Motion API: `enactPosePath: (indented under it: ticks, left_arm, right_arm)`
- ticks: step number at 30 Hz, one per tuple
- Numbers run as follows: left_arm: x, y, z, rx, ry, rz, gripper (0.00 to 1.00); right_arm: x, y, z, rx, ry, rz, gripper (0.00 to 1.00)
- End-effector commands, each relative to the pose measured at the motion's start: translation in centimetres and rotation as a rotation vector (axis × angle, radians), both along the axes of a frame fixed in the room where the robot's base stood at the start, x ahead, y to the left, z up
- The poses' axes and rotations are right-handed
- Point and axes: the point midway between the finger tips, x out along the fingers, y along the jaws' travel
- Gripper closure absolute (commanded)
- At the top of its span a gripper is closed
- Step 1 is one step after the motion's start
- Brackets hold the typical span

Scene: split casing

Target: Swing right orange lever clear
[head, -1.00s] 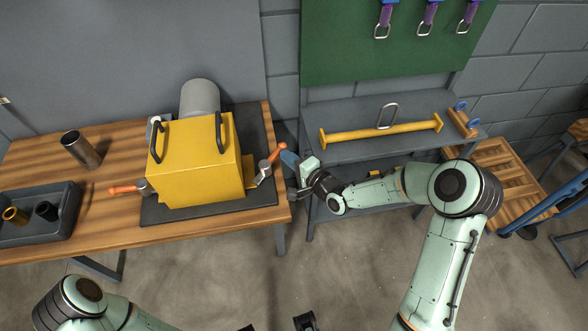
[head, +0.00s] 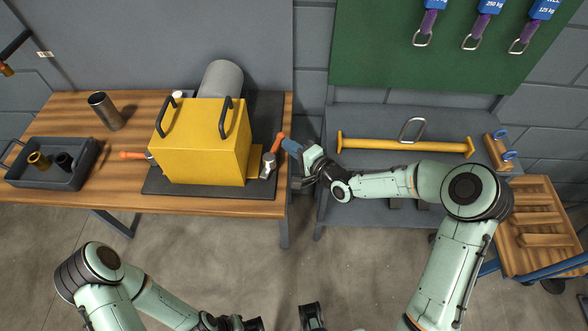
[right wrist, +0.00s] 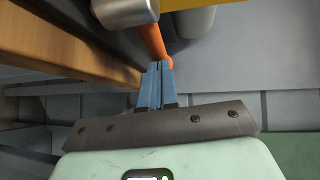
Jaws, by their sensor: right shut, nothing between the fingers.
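The right orange lever (head: 277,142) stands out from a silver clamp (head: 268,165) at the right side of the yellow casing (head: 205,150). It points up and slightly right in the head view. My right gripper (head: 291,146) is shut and empty, its blue fingertips just right of the lever. In the right wrist view the closed fingertips (right wrist: 160,66) are at the end of the orange lever (right wrist: 153,40), seemingly touching it; the silver clamp (right wrist: 125,9) is behind. The left orange lever (head: 132,155) points left.
The casing stands on a dark plate (head: 160,188) on the wooden table (head: 120,202). A grey tray (head: 80,180) with two fittings and a metal cup (head: 103,110) are left. A grey bench (head: 350,120) with a yellow bar (head: 400,145) is right, across a gap.

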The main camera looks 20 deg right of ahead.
Motion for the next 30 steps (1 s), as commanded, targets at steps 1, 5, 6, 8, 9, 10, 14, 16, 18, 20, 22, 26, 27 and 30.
enactPosePath:
  ticks: [1,5,6,8,9,10,14,16,18,20,22,26,27,30]
  left_arm:
    - [0.0,0.0,-0.1,0.000,0.000,0.000,1.00]
    - [-0.1,0.0,-0.3,0.000,0.001,0.000,1.00]
    - [-0.1,0.0,-0.4,0.001,0.002,0.000,1.00]
    - [-0.1,0.0,-0.4,0.001,0.002,0.000,1.00]
    - [-0.2,0.0,-0.5,0.000,0.002,0.000,1.00]
    - [-0.2,0.0,-0.5,0.000,0.002,0.000,1.00]
    - [-0.2,0.0,-0.6,0.000,0.002,0.000,1.00]
    - [-0.2,0.0,-0.7,0.000,0.002,0.000,1.00]
    - [-0.2,0.0,-0.7,0.000,0.002,0.000,1.00]
    - [-0.2,0.0,-0.8,0.000,0.002,0.000,1.00]
    - [-0.2,0.0,-0.8,0.000,0.002,0.000,1.00]
    - [-0.2,0.0,-0.8,0.000,0.003,0.000,1.00]
    - [-0.2,0.0,-0.8,0.000,0.003,0.000,1.00]
    - [-0.2,0.0,-0.8,0.000,0.002,0.000,1.00]
  right_arm:
    - [0.2,0.2,-0.1,0.001,0.001,-0.002,1.00]
    - [0.8,0.6,0.0,0.001,-0.002,-0.005,1.00]
    - [1.0,0.7,0.0,0.001,-0.002,-0.005,1.00]
    - [1.2,0.8,0.0,0.002,0.000,-0.005,1.00]
    - [1.4,0.9,0.0,0.002,0.000,-0.005,1.00]
    - [1.5,1.0,0.0,0.001,0.000,-0.006,1.00]
    - [1.8,1.2,0.0,0.001,-0.001,-0.006,1.00]
    - [1.9,1.3,-0.1,0.000,0.000,-0.006,1.00]
    - [2.0,1.3,0.0,0.000,0.000,-0.006,1.00]
    - [2.1,1.4,0.0,0.000,0.000,-0.006,1.00]
    - [2.1,1.4,0.0,0.000,0.000,-0.006,1.00]
    - [2.2,1.5,0.0,0.000,0.000,-0.006,1.00]
    - [2.2,1.5,0.0,0.001,-0.001,-0.005,1.00]
    - [2.2,1.5,0.0,0.001,-0.001,-0.005,1.00]
